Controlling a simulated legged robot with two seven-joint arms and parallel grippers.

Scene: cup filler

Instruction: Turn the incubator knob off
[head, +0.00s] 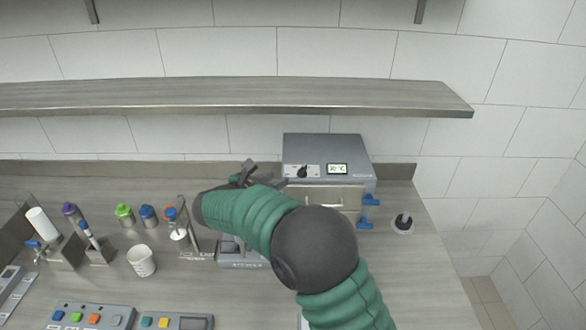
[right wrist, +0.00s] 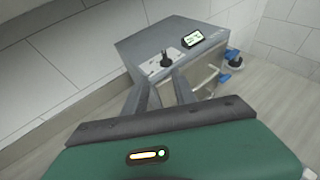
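The incubator (head: 328,155) is a grey box at the back of the counter, with a black knob (head: 302,171) and a lit green display (head: 337,169) on its sloped top panel. In the right wrist view the knob (right wrist: 166,61) stands just beyond the fingertips, left of the display (right wrist: 192,38). My right gripper (head: 247,170) is left of the incubator in the head view. In the right wrist view my right gripper (right wrist: 160,82) has its two fingers apart, with nothing visible between them; they appear short of the knob. My left gripper is not in view.
A long shelf (head: 230,97) hangs above the counter. Bottles with green (head: 123,210) and blue caps (head: 148,211) and a white cup (head: 142,261) stand at left. Blue clips (head: 369,204) are at the incubator's right side, beside a round white-and-black item (head: 402,223).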

